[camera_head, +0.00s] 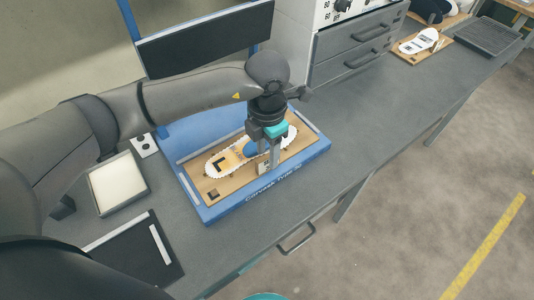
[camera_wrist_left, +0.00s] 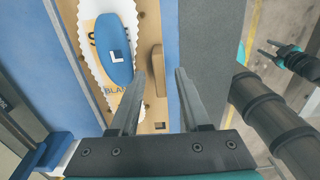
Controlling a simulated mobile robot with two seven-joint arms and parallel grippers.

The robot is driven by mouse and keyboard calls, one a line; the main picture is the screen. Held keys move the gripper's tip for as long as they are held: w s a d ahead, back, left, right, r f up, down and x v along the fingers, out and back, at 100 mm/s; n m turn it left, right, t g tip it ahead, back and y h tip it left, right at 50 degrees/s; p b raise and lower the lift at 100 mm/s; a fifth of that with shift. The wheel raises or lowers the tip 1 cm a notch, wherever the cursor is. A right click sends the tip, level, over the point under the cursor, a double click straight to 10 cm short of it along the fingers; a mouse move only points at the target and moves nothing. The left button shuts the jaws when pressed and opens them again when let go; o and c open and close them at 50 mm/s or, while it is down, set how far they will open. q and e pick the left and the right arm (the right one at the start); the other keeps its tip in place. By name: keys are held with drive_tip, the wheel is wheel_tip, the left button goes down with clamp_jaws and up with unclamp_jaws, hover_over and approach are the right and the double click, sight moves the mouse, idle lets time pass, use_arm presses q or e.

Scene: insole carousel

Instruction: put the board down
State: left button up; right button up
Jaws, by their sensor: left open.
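The wooden board (camera_head: 207,188) lies in a blue tray (camera_head: 210,216) with lettering on its front edge. On the board is a white, scalloped-edged insole (camera_head: 215,172) with an orange part and a blue patch; the insole (camera_wrist_left: 127,15) also shows in the left wrist view. A small wooden block (camera_wrist_left: 157,75) stands up on the board. My left gripper (camera_head: 268,165) is open over the board. Its fingertips (camera_wrist_left: 160,72) lie on either side of the block, with a gap at the right finger. My right gripper (camera_wrist_left: 268,50) shows small at the wrist view's right edge; its jaws are unclear.
A cream-filled tray (camera_head: 118,185) and a dark mat (camera_head: 140,258) with a light strip lie left of the blue tray. A grey drawer unit (camera_head: 345,52) stands behind. Another board with a white insole (camera_head: 418,42) lies farther right. The bench between is clear.

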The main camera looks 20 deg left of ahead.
use_arm(q)
wheel_tip(320, 180, up, 10)
drive_tip(key=shift+r, duration=0.25)
drive_tip(key=shift+c, duration=0.2)
idle(1.0)
